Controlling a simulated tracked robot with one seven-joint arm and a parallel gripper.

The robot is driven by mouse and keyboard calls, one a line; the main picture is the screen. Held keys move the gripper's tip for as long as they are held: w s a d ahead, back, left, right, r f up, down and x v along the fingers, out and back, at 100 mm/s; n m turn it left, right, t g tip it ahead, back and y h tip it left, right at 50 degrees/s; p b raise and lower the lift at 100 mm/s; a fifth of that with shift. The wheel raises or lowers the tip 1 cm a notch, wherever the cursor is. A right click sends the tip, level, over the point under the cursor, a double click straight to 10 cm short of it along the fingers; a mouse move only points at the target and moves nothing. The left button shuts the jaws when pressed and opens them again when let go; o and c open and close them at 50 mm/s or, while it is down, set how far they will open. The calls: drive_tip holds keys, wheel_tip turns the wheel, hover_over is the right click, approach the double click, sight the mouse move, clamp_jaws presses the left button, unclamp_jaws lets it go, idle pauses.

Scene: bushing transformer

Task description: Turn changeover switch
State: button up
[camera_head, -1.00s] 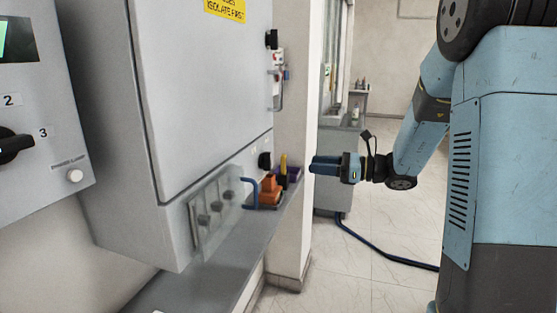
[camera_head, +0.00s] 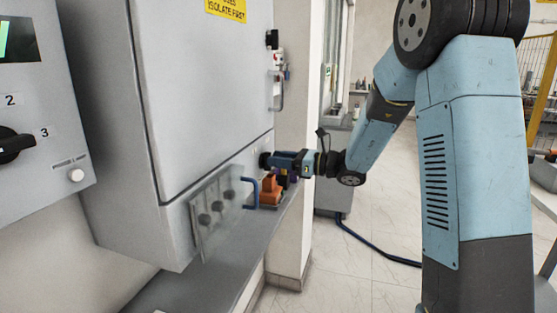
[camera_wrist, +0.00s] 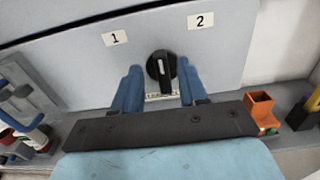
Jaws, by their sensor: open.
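The changeover switch (camera_wrist: 161,70) is a round black knob with a pale line on its raised bar, on a grey panel in the wrist view. The bar stands roughly upright, and labels 1 (camera_wrist: 115,38) and 2 (camera_wrist: 201,20) sit above left and above right. My gripper (camera_wrist: 158,88) is open, with one blue finger on each side of the knob; I cannot tell whether they touch it. In the head view, my gripper (camera_head: 275,160) is at the cabinet's lower right side, close to the black knob (camera_head: 264,160).
A grey cabinet (camera_head: 205,90) with a yellow sign stands over a narrow shelf (camera_head: 225,262). An orange holder (camera_head: 270,190) sits on the shelf under my gripper. A clear cover with a blue handle (camera_head: 250,193) is to its left. Another black knob (camera_head: 14,146) is at far left.

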drive_tip(key=shift+w+a, duration=0.25)
drive_tip(key=shift+a, duration=0.35)
